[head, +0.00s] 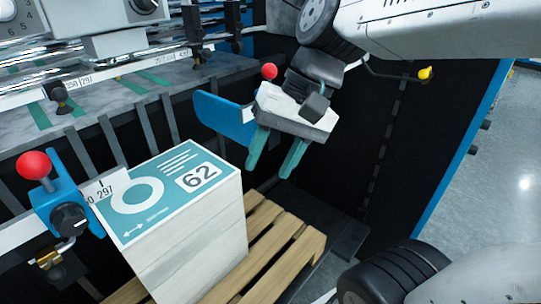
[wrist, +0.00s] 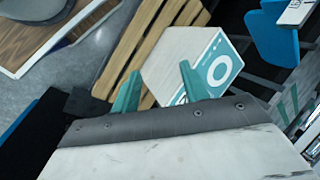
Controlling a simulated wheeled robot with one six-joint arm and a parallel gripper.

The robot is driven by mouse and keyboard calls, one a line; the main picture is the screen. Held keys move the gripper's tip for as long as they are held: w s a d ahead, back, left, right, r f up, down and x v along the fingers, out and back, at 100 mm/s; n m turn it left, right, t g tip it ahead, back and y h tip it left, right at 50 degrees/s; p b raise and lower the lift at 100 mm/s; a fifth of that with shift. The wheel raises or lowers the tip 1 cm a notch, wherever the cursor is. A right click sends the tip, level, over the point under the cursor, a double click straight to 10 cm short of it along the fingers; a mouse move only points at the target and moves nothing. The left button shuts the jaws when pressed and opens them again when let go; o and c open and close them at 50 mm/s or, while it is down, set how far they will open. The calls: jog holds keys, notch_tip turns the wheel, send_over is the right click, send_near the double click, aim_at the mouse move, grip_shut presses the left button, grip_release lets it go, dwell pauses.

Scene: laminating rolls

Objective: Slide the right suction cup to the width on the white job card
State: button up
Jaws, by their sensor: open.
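My gripper (head: 272,168) is open and empty, its two teal fingers pointing down above the wooden pallet, right of the paper stack. Its fingers also show in the wrist view (wrist: 160,75). Two small black parts, perhaps suction cups, sit along the rail marked 250 and 297: one at the left (head: 59,95) and one farther right (head: 196,57). I cannot tell for sure which is the right suction cup. My gripper is apart from both. No plainly white job card can be made out; a white label (head: 106,187) reading 297 stands beside the stack.
The white stack (head: 195,245) has a teal top sheet printed 62 and rests on the pallet (head: 285,240). A blue bracket with a red knob (head: 34,165) stands at left. A blue plate (head: 222,117) is close behind my gripper. Open floor (head: 490,160) lies at right.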

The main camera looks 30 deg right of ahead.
aim_at(207, 53)
jog(key=shift+c, duration=0.3)
jog(key=s+d+f+n+h, duration=0.3)
jog(key=s+d+n+h, duration=0.1)
jog(key=s+d+h, duration=0.15)
jog(key=w+a+r+m+t+y, duration=0.1)
jog(key=w+a+r+m+y, duration=0.35)
jog(key=w+m, duration=0.55)
jog(key=w+a+r+m+t+y, duration=0.1)
jog(key=w+a+r+m+y, duration=0.45)
jog(key=m, duration=0.55)
jog(key=w+d+r+m+t+y, duration=0.3)
jog(key=w+r+m, duration=0.2)
jog(key=w+m, duration=0.35)
jog(key=w+d+f+m+t, duration=0.2)
jog(key=w+d+m+t, duration=0.2)
jog(key=w+d+m, duration=0.5)
jog(key=shift+n+h, duration=0.35)
jog(key=x, duration=0.8)
jog(key=shift+w+r, duration=0.25)
jog(key=shift+r, duration=0.05)
